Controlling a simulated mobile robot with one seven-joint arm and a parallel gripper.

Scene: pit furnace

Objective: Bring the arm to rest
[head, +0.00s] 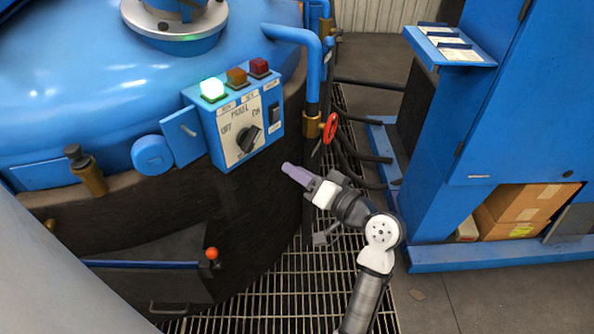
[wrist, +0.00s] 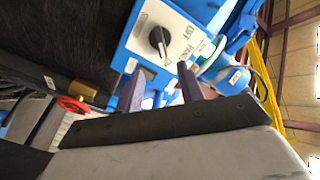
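My gripper (head: 288,168) is in front of the furnace, to the right of and a little below the control box (head: 200,125), with clear space between them. In the wrist view my gripper (wrist: 160,78) has its two purple fingers apart with nothing between them, so it is open and empty. The black rotary knob (head: 249,138) on the white panel face also shows beyond the fingers in the wrist view (wrist: 159,42). The gripper does not touch it. Of the three lamps on the box, the green lamp (head: 213,90) is lit.
A red valve wheel (head: 330,128) on a blue pipe is close behind my gripper. A blue cabinet (head: 500,130) with cardboard boxes (head: 522,208) stands at the right. A lever with an orange knob (head: 211,253) is low on the left. Floor grating (head: 285,295) lies below.

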